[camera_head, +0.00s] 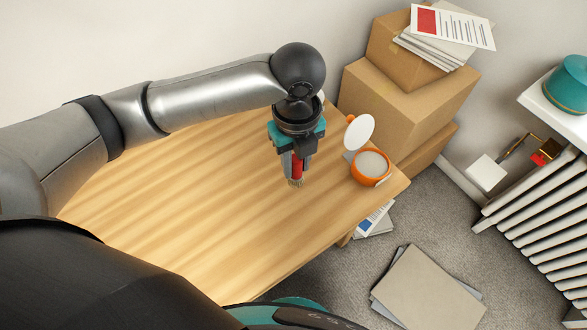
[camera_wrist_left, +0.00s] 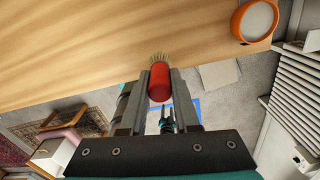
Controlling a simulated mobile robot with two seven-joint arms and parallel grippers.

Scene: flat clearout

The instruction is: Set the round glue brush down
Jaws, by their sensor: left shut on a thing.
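The round glue brush (camera_head: 297,169) has a red handle and pale bristles. My left gripper (camera_head: 296,162) is shut on its red handle, with the bristles pointing down at the wooden table (camera_head: 200,190). The brush also shows in the left wrist view (camera_wrist_left: 160,80), between the two grey fingers (camera_wrist_left: 160,85). Whether the bristle tips touch the table top I cannot tell. An orange pot (camera_head: 371,168) with pale contents stands right of the gripper, near the table's right end.
A white round disc (camera_head: 359,132) with an orange part stands behind the pot. Cardboard boxes (camera_head: 410,105) are stacked beyond the table's far right corner. The table top left of and in front of the gripper is clear. A white radiator (camera_head: 540,220) is at the right.

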